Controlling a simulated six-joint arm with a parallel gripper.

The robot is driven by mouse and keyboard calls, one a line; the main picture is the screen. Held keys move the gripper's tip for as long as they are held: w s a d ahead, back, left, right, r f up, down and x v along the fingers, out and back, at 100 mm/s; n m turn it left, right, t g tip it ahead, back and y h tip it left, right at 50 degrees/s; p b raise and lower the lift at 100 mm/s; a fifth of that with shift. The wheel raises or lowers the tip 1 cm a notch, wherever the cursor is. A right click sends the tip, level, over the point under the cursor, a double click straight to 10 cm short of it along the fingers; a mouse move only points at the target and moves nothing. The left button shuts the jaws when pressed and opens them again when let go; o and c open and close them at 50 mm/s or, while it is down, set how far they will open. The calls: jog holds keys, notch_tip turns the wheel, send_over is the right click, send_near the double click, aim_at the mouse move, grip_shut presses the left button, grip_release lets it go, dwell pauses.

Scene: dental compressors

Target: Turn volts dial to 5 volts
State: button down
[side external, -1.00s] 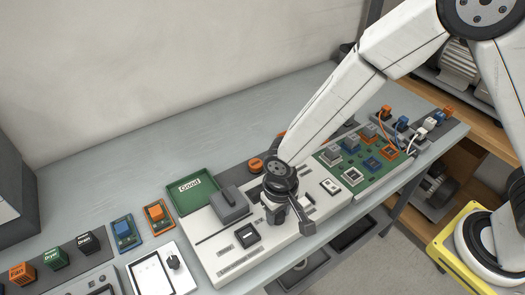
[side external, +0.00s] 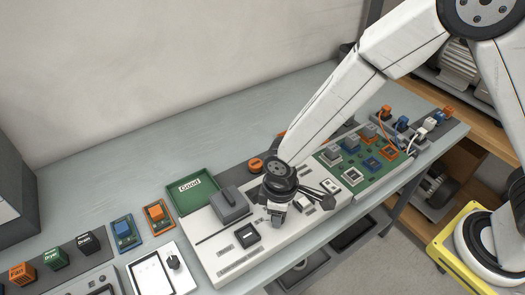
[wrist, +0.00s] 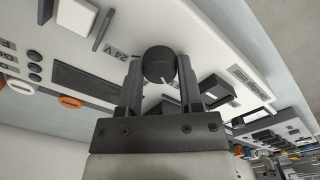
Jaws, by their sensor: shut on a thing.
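In the wrist view, a dark round dial (wrist: 158,60) sits on the white panel (wrist: 215,40) between the two fingers of my gripper (wrist: 159,72). The fingers are shut on its sides. A small white pointer line shows on the dial's side nearest the gripper body, slightly right of centre. Printed lettering with a V lies left of the dial; I cannot read a 5-volt mark. In the side view, my gripper (side external: 278,212) points down at the white console (side external: 215,240), and its wrist hides the dial.
A grey block (side external: 230,203) stands on the console left of my gripper, with a dark square part (side external: 247,235) in front. A green tray (side external: 192,190) marked Good lies behind. A green circuit board (side external: 362,160) with several connectors is to the right.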

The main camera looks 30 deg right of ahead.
dwell(0.4)
jog(key=shift+c, duration=1.2)
grip_release()
jog(key=shift+r, duration=3.9)
jog(key=s+d+r+m+t, duration=0.1)
jog(key=d+m, duration=0.3)
jog(key=d, duration=0.7)
jog(key=s+d+r+m+t, duration=0.1)
jog(key=d+m, duration=0.4)
jog(key=d, duration=0.6)
jog(key=shift+s+r+t, duration=0.3)
jog(key=shift+s+r, duration=0.25)
jog(key=shift+s, duration=0.65)
